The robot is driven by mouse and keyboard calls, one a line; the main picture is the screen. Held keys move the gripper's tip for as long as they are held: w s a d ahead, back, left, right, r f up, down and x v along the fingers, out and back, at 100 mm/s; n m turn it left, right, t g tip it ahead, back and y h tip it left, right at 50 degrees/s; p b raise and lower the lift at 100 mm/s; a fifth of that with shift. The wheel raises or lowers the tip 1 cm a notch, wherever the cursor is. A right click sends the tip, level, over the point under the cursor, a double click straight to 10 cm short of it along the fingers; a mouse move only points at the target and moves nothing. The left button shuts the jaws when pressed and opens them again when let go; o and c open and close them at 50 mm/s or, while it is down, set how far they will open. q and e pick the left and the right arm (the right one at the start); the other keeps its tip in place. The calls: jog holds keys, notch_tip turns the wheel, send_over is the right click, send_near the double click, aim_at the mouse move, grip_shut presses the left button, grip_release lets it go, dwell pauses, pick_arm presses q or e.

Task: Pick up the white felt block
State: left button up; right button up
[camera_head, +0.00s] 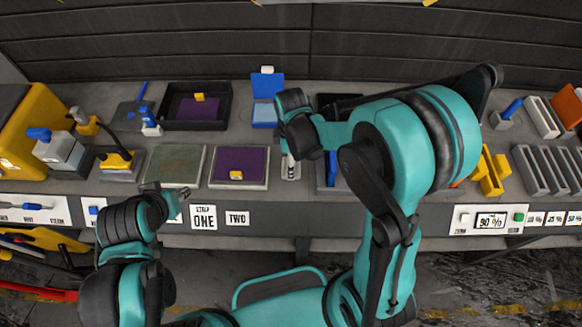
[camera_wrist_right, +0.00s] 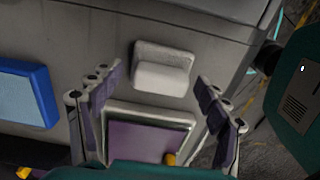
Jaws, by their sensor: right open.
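The white felt block (camera_wrist_right: 162,70) lies on a grey surface in the right wrist view. It is a pale block with a raised ledge, just past my fingertips and roughly centred between them. My right gripper (camera_wrist_right: 155,92) is open and empty, its two fingers apart on either side. The fingers are not touching the block. In the head view my right arm and hand (camera_head: 292,125) reach over the middle of the bench, and I cannot make out the block there. My left gripper (camera_head: 167,192) is low at the bench's front edge; its opening is unclear.
On the bench stand a black tray (camera_head: 225,115), a grey plate (camera_head: 175,163), a blue holder (camera_head: 267,88) and grey slotted racks (camera_head: 545,170).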

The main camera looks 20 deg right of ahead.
jog(key=c, duration=1.3)
notch_tip(320, 180, up, 10)
jog(key=p, duration=0.3)
jog(key=o, duration=0.7)
jog(key=shift+c, duration=0.2)
jog(key=c, duration=0.5)
